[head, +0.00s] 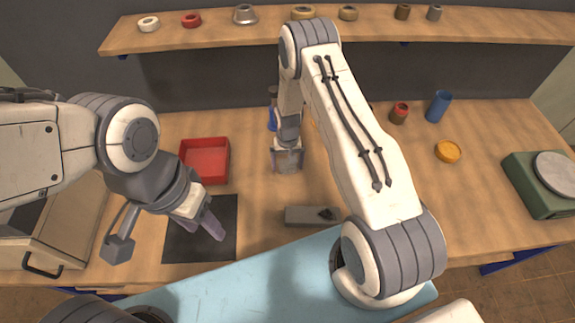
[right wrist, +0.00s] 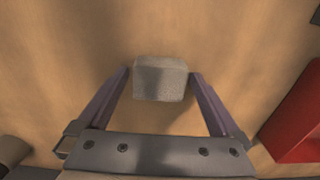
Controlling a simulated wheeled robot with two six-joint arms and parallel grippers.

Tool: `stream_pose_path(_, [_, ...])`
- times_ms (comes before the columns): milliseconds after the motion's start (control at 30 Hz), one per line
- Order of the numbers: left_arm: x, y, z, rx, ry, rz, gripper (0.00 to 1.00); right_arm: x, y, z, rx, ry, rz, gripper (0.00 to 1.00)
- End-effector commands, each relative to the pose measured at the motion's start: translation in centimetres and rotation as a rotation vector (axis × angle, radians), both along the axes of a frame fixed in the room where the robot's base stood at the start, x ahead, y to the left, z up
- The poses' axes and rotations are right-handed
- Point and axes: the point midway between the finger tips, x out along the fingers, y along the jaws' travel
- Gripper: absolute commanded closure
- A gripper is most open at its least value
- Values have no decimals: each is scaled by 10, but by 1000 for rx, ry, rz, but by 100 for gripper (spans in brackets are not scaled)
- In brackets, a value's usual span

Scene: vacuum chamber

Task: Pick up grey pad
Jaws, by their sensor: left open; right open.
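The grey pad (right wrist: 160,79) is a small, rough-textured light grey block on the wooden table. In the right wrist view it lies between the fingertips of my right gripper (right wrist: 160,75), one finger on each side with a narrow gap. The gripper is open. In the head view my right gripper (head: 287,158) points down over the table right of the red tray, and the pad shows only partly there. My left gripper (head: 208,222) is open and empty over the black mat (head: 183,240).
A red tray (head: 205,160) is left of my right gripper. A grey block with a dark top piece (head: 313,215) lies nearer the front. A blue cup (head: 438,106), an orange round dish (head: 448,151) and a green scale (head: 535,190) stand right. A shelf (head: 380,28) spans the back.

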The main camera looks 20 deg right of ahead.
Motion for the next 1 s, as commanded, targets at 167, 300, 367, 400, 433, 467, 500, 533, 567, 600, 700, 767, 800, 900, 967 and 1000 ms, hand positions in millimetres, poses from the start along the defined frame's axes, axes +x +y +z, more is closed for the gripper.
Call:
stream_pose_path(167, [0, 0, 0, 0, 0, 0, 50, 0, 0, 0, 0, 0, 0, 42])
stream_pose_path(300, [0, 0, 0, 0, 0, 0, 50, 0, 0, 0, 0, 0, 0, 80])
stream_pose_path(367, [0, 0, 0, 0, 0, 0, 50, 0, 0, 0, 0, 0, 0, 80])
stream_pose_path(400, [0, 0, 0, 0, 0, 0, 50, 0, 0, 0, 0, 0, 0, 80])
stream_pose_path(433, [0, 0, 0, 0, 0, 0, 50, 0, 0, 1, 0, 0, 0, 80])
stream_pose_path(467, [0, 0, 0, 0, 0, 0, 50, 0, 0, 1, 0, 0, 0, 80])
stream_pose_path(500, [0, 0, 0, 0, 0, 0, 50, 0, 0, 1, 0, 0, 0, 80])
stream_pose_path(533, [0, 0, -1, 0, 0, 0, 50, 0, 0, 1, 0, -1, 0, 80])
stream_pose_path(567, [0, 0, -1, 0, 0, 0, 50, 0, 0, 2, 0, -1, 0, 80])
stream_pose_path(600, [0, 0, -2, 0, 0, 0, 50, 1, 0, 3, -1, -2, 0, 80])
stream_pose_path(700, [0, 0, -5, 0, 0, 0, 50, 1, 0, 8, -1, -2, 0, 80])
stream_pose_path(767, [0, 0, -8, 0, 0, 0, 50, 1, 0, 13, 0, -3, 0, 80])
stream_pose_path(800, [0, 0, -10, 0, 0, -1, 50, 1, 0, 18, 0, -4, 0, 80])
stream_pose_path(900, [0, 0, -18, 0, 0, -1, 50, 2, 0, 33, -1, -6, 0, 80])
stream_pose_path(967, [0, 0, -23, 0, 0, -1, 50, -2, -5, 43, 0, -4, -4, 80])
stream_pose_path(1000, [0, 0, -26, 0, 0, -1, 50, -10, -14, 48, -1, -2, -7, 80])
